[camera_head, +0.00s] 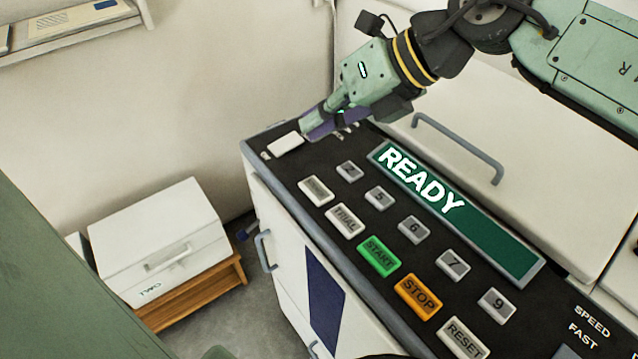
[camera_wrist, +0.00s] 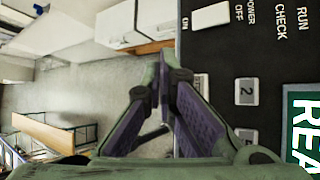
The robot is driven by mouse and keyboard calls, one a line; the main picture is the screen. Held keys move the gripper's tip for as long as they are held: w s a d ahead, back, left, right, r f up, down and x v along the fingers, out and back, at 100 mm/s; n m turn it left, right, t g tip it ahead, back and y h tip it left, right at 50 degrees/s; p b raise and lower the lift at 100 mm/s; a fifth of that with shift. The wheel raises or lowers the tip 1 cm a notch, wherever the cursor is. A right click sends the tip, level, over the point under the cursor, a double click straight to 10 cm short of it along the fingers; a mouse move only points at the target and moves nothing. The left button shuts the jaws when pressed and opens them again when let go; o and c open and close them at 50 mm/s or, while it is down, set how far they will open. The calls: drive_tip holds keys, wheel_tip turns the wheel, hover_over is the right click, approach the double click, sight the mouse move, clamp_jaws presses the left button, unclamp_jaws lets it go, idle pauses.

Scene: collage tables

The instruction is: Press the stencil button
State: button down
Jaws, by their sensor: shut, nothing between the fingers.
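The black control panel (camera_head: 330,165) slopes across the head view, with several buttons on it. A pale button (camera_head: 316,190) above the TRIAL button (camera_head: 345,220) has a label too faint to read; I cannot tell for sure that it is the stencil button. My gripper (camera_head: 308,128) is shut and empty near the panel's upper left end, close to the white power switch (camera_head: 285,143). In the wrist view its purple fingertips (camera_wrist: 161,68) meet beside the panel's edge. A pale button (camera_wrist: 201,88) there is partly hidden by a finger.
A green START button (camera_head: 379,256), orange STOP button (camera_head: 418,296) and RESET button (camera_head: 464,340) continue down the row. Grey number keys and the READY display (camera_head: 450,208) lie to the right. A raised handle (camera_head: 458,148) stands behind. A white box (camera_head: 160,240) is lower left.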

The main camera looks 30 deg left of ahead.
drive_tip(key=b, duration=0.3)
hover_over(319, 185)
wheel_tip(319, 185, down, 8)
drive_tip(key=shift+r, duration=0.1)
drive_tip(key=shift+f, duration=0.55)
drive_tip(key=shift+f+b, duration=0.1)
drive_tip(key=shift+b, duration=0.3)
idle(0.6)
drive_tip(key=shift+f+b, duration=0.3)
drive_tip(key=shift+b, duration=0.15)
drive_tip(key=shift+f+b, duration=0.4)
drive_tip(key=shift+b, duration=0.05)
idle(0.6)
drive_tip(key=shift+r, duration=0.15)
drive_tip(key=shift+r+p, duration=0.35)
drive_tip(key=shift+r, duration=0.35)
drive_tip(key=shift+r, duration=0.1)
